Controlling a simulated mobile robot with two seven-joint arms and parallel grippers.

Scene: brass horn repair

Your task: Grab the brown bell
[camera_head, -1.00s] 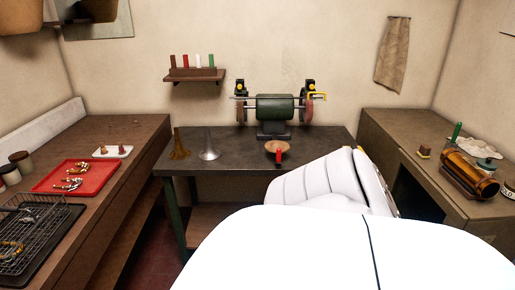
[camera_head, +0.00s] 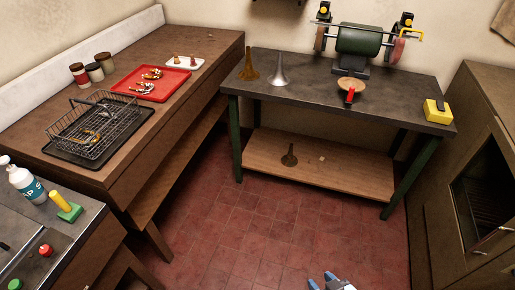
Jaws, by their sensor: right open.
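A brown bell (camera_head: 250,68), flared end down, stands upright on the dark top of the workbench (camera_head: 310,98), near its left end. A silver bell (camera_head: 279,72) stands just right of it. A darker, olive-brown bell (camera_head: 289,157) stands on the bench's wooden lower shelf (camera_head: 340,176). My right gripper (camera_head: 322,280) shows only by its blue-tipped fingers at the bottom edge, over the red floor. It is open and far from all the bells. My left gripper is out of view.
A bench grinder (camera_head: 358,40), a bowl with a red-handled tool (camera_head: 350,92) and a yellow block (camera_head: 437,111) share the bench top. A side counter with a red tray (camera_head: 152,84) and wire basket (camera_head: 92,132) stands left, a cabinet right. The tiled floor between is clear.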

